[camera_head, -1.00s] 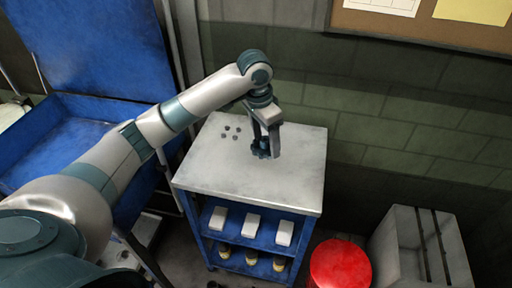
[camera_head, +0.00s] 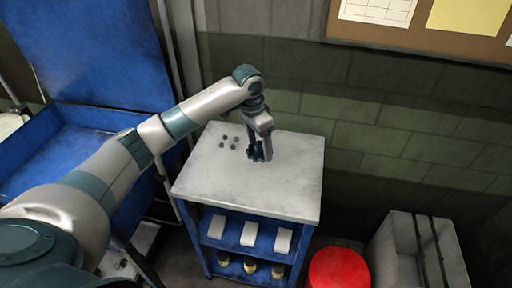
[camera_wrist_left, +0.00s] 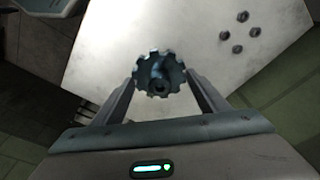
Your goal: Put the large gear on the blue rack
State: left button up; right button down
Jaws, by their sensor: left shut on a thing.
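The large gear (camera_wrist_left: 160,75) is a dark grey-blue toothed wheel with a hole in its middle. My left gripper (camera_wrist_left: 160,88) is shut on it, one finger on each side. In the head view my left gripper (camera_head: 260,152) and the gear (camera_head: 255,154) are over the top of the blue rack (camera_head: 245,185), a blue-framed unit with a pale grey top. I cannot tell whether the gear touches the top. My right gripper is not in view.
Several small dark parts (camera_head: 228,141) lie on the rack top, left of the gripper. White boxes (camera_head: 249,234) and yellowish items (camera_head: 250,265) stand on the shelves below. A red stool (camera_head: 339,269) and a grey crate (camera_head: 415,255) stand to the right. The front of the rack top is clear.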

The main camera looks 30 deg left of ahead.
pick_arm(q)
jog(key=w+a+f, duration=0.2)
jog(key=w, duration=0.1)
jog(key=w+a+f+p, duration=0.1)
jog(key=shift+w+a+f, duration=0.2)
jog(key=shift+w+a, duration=0.1)
jog(key=shift+w, duration=0.1)
jog(key=shift+f+p, duration=0.55)
jog(key=shift+f, duration=0.1)
jog(key=shift+f+p, duration=0.35)
jog(key=shift+f, duration=1)
jog(key=shift+f, duration=0.1)
jog(key=o, duration=1.9)
jog(key=shift+s, duration=0.1)
jog(key=shift+c, duration=0.2)
